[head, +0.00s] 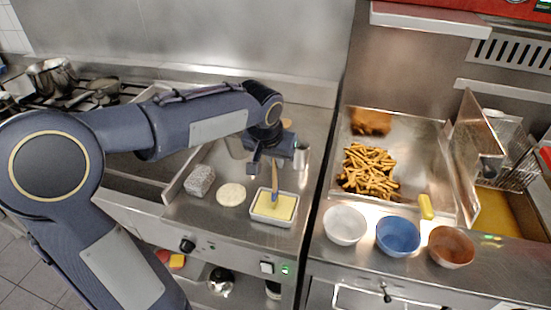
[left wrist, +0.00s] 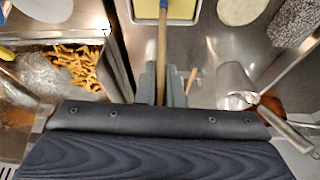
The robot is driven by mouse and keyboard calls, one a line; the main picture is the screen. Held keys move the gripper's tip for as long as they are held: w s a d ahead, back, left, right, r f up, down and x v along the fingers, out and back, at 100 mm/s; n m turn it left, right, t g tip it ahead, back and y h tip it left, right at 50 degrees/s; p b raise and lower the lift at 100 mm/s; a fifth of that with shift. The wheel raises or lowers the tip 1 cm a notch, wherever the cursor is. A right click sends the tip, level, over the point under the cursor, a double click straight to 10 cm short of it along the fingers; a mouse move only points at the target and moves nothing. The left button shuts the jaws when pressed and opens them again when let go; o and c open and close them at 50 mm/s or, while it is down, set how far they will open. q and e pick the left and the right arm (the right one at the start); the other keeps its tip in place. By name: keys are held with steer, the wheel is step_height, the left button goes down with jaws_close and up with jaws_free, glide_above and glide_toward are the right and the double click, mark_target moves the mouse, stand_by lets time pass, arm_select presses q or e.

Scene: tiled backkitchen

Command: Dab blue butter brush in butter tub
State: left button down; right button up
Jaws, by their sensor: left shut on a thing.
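My left gripper (head: 273,168) is shut on the blue butter brush (head: 274,181), gripping its wooden handle above the griddle. I cannot tell whether the tip touches the butter. In the left wrist view the handle of the brush (left wrist: 162,50) runs up from between the fingers of the left gripper (left wrist: 162,80) to the butter tub (left wrist: 185,20) at the top edge, where its end is cut off. My right gripper is not in view.
A round pale disc (head: 231,194) and a grey block (head: 200,180) lie left of the tub. To the right are fries (head: 368,170), and white (head: 345,226), blue (head: 398,237) and brown (head: 451,247) bowls.

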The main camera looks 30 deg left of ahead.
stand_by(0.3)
arm_select(q)
steer(key=shift+r+p, duration=2.8)
steer(key=shift+r, duration=0.75)
steer(key=shift+f, duration=0.1)
